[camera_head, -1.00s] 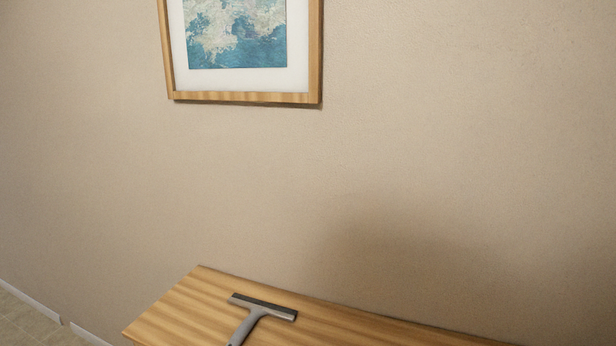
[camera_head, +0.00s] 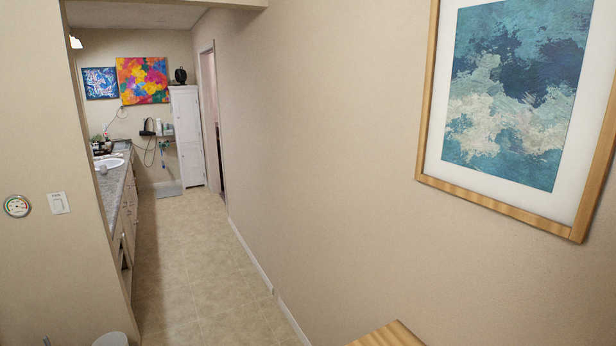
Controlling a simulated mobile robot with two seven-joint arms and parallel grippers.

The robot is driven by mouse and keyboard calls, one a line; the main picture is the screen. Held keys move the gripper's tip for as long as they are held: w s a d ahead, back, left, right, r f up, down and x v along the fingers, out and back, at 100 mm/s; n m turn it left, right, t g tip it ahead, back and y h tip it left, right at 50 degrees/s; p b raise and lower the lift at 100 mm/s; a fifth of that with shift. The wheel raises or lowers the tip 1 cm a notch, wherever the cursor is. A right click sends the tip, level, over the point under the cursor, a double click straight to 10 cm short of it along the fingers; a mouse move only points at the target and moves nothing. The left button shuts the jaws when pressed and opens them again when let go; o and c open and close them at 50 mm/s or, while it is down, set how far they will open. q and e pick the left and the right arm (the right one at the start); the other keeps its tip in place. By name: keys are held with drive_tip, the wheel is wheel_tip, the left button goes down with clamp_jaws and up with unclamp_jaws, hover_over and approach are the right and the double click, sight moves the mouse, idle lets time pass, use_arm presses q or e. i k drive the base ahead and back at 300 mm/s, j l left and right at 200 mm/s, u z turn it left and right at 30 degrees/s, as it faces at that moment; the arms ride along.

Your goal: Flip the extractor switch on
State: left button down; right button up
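A white rocker switch plate (camera_head: 58,203) is on the beige wall at the left, with small lettering above the rocker that is too small to read surely. Whether it is on or off cannot be told. A round dial gauge (camera_head: 17,206) is on the same wall just left of the plate. Neither of my grippers shows in the head view.
A tiled passage (camera_head: 190,260) runs away from me, its floor clear. A counter with a sink (camera_head: 110,163) lines its left side and a white cabinet (camera_head: 188,135) stands at the far end. A wooden tabletop corner (camera_head: 390,336) is at the bottom, below a framed picture (camera_head: 520,95).

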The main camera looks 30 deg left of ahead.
sight(59, 205)
drive_tip(key=u, duration=2.35)
drive_tip(key=i+l, duration=0.1)
drive_tip(key=i, duration=0.55)
drive_tip(key=i+l, duration=0.15)
drive_tip(key=i, duration=0.5)
drive_tip(key=i+l+u, duration=0.1)
drive_tip(key=i, duration=0.55)
drive_tip(key=i+l+u, duration=0.1)
drive_tip(key=i+u, duration=0.4)
drive_tip(key=i, duration=1.05)
drive_tip(key=i+j, duration=0.15)
drive_tip(key=i, duration=0.25)
drive_tip(key=i+j, duration=0.15)
drive_tip(key=i, duration=0.25)
drive_tip(key=i+j, duration=0.15)
drive_tip(key=i, duration=0.25)
drive_tip(key=i+z, duration=0.15)
drive_tip(key=z, duration=0.4)
